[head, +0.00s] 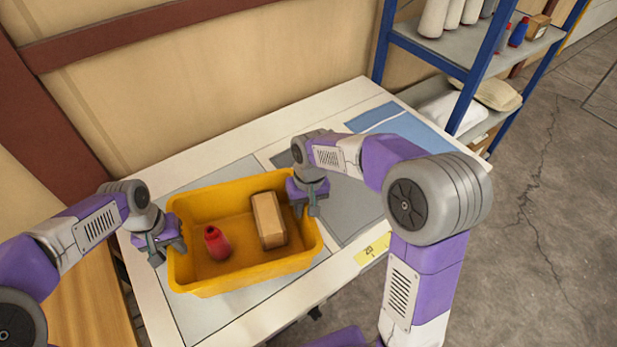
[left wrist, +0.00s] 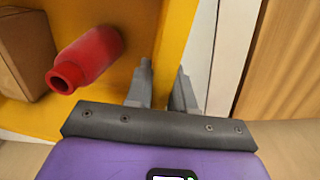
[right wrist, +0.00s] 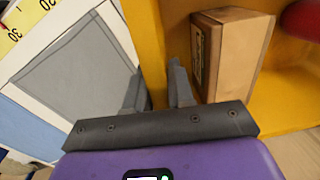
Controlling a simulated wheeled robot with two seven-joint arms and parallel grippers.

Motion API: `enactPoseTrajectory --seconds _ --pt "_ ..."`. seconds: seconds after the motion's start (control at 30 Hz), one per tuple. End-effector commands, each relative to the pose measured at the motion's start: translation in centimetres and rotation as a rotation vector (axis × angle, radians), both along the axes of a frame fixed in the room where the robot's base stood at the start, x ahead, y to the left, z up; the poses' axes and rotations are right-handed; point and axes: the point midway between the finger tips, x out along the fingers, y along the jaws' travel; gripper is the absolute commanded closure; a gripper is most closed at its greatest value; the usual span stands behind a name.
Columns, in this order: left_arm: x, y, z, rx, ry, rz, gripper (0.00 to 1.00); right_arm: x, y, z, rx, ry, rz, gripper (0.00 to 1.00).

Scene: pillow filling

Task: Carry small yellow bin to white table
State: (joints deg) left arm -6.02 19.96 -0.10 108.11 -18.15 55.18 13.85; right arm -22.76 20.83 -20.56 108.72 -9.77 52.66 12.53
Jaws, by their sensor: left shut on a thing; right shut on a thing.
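The small yellow bin (head: 235,286) is on or just above the white table (head: 235,143); I cannot tell which. A red bottle (head: 217,243) and a brown box (head: 268,220) are inside it. My left gripper (head: 163,250) is shut on the bin's left wall, and its fingers (left wrist: 160,88) straddle the yellow rim in the left wrist view. My right gripper (head: 309,204) is shut on the right wall, and its fingers (right wrist: 158,85) straddle that rim in the right wrist view. The bin looks about level.
Grey and blue panels mark the tabletop, with a blue one (head: 425,132) at the far right. A yellow label (head: 372,250) is on the front edge. A blue-framed shelf (head: 470,70) with bottles and sacks stands at the back right. A wall runs behind the table.

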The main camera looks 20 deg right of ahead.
Motion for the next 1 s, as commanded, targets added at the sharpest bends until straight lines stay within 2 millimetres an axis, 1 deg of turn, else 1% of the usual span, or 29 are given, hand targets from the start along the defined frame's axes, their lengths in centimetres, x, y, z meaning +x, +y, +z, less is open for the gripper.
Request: enactPoseTrajectory --seconds 0.03,0.53,1.0 --pt "0.0 -0.8 0.2 -0.010 -0.003 -0.010 1.00 0.0 0.8 0.2 0.010 -0.002 0.010 1.00" --pt "0.0 -0.8 0.0 -0.010 -0.003 -0.010 1.00 0.0 0.8 -0.1 0.010 -0.003 0.010 1.00" --pt "0.0 -0.8 -2.0 -0.010 -0.003 -0.010 1.00 0.0 0.8 -2.0 0.010 -0.003 0.010 1.00"
